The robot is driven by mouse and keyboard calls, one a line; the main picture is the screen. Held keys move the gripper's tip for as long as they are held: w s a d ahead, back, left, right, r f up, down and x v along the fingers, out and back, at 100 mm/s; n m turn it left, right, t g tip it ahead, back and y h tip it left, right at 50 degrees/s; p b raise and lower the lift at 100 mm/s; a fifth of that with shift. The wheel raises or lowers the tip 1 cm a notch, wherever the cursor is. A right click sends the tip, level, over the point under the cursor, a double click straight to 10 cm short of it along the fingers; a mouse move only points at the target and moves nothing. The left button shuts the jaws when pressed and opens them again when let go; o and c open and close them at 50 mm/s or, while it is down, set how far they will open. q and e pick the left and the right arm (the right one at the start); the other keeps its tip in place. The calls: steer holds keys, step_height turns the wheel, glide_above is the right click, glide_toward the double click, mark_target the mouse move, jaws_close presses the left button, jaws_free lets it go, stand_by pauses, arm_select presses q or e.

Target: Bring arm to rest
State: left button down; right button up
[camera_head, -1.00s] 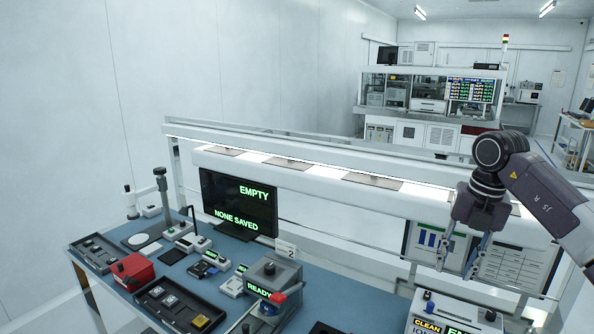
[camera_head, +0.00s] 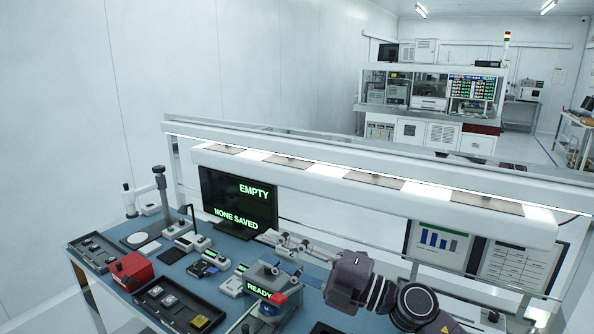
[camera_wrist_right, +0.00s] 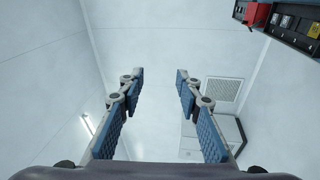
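My right arm reaches in from the lower right in the head view, over the front part of the blue bench (camera_head: 232,249). Its gripper (camera_head: 277,252) points left, in front of the monitor's lower right corner and above the grey READY unit (camera_head: 262,291). In the right wrist view the same gripper (camera_wrist_right: 159,75) has its two blue-padded fingers apart with nothing between them. I cannot tell how far it is above the unit. My left gripper does not show in either view.
A monitor (camera_head: 238,203) reads EMPTY and NONE SAVED. A red box (camera_head: 132,271), a black tray (camera_head: 178,304) and small devices lie left of the gripper. A lit white overhead beam (camera_head: 372,192) spans the bench. Far cabinets stand behind.

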steer(key=w+d+f+m+t+h, duration=0.2)
steer(key=d+m+t+h, duration=0.85)
steer(key=m, duration=0.55)
steer(key=s+d+f+m+g+h, duration=0.2)
steer(key=s+d+f+m+h, duration=0.25)
steer(key=f, duration=0.45)
steer(key=s+d+f+m+g+h, duration=0.2)
steer(key=d+f+m+h, duration=0.1)
steer(key=d+f+m, duration=0.5)
steer(key=s+f+g, duration=0.4)
steer(key=s+f, duration=0.2)
steer(key=s, duration=0.3)
steer(key=s+d+f+g, duration=0.1)
steer(key=s+f+g, duration=0.4)
steer(key=s, duration=0.5)
steer(key=s+f+g, duration=0.2)
steer(key=s+f, duration=0.6)
steer(key=s, duration=0.1)
step_height(320, 180, down, 32)
steer(key=s+g+b, duration=0.2)
steer(key=b, duration=0.5)
steer(key=s+d+f+b, duration=0.1)
steer(key=s+f+b, duration=0.2)
steer(key=s+f, duration=0.5)
steer(key=s+d+f+b, duration=0.2)
steer(key=s+f, duration=0.7)
steer(key=f, duration=0.5)
steer(key=shift+d+f+g+b, duration=0.15)
steer(key=shift+g+b, duration=0.2)
steer(key=shift+b, duration=0.25)
